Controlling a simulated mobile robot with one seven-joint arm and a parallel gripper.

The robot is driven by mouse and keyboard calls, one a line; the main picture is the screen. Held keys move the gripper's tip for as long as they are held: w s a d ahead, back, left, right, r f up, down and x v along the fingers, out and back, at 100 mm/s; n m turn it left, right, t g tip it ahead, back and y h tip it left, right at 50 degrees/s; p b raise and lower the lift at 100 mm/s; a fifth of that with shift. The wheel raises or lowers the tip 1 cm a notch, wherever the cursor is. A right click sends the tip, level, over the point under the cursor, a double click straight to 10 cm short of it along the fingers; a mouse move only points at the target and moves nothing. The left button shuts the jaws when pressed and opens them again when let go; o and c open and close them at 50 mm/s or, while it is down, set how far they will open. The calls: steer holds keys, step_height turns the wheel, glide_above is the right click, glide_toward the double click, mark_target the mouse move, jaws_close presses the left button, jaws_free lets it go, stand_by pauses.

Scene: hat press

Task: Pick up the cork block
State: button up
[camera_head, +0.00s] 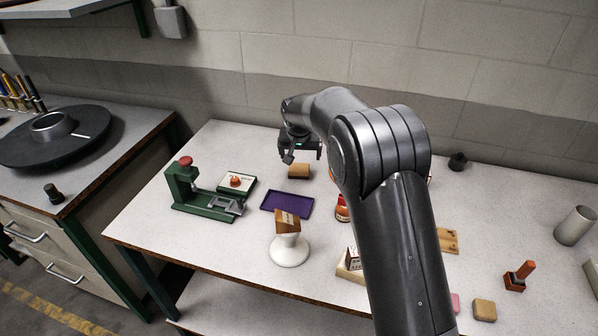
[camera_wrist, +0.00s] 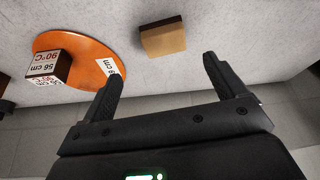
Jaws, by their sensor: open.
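A small tan block with a dark brown face, which looks like the cork block (camera_head: 299,172), lies on the white-grey table near the wall. It also shows in the wrist view (camera_wrist: 164,40), beyond the gap between the fingertips and apart from them. My gripper (camera_head: 303,154) is above and slightly behind the block in the head view. In the wrist view my gripper (camera_wrist: 160,72) has its two fingers spread, with nothing between them.
An orange disc (camera_wrist: 100,48) bearing a labelled block (camera_wrist: 48,66) lies beside the cork block. A purple tray (camera_head: 287,204), a green press (camera_head: 190,190) and a white stand (camera_head: 289,251) stand nearer the front. Another tan block (camera_head: 484,310) lies at front right.

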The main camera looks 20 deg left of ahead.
mark_target(299, 167)
steer(key=x, duration=0.5)
steer(key=shift+a+x, duration=0.2)
steer(key=shift+x, duration=1.15)
steer(key=shift+a+x, duration=0.15)
steer(key=shift+x, duration=1.2)
steer(key=shift+w+r, duration=0.1)
steer(key=shift+r, duration=0.05)
steer(key=shift+c, duration=0.2)
steer(key=c, duration=1)
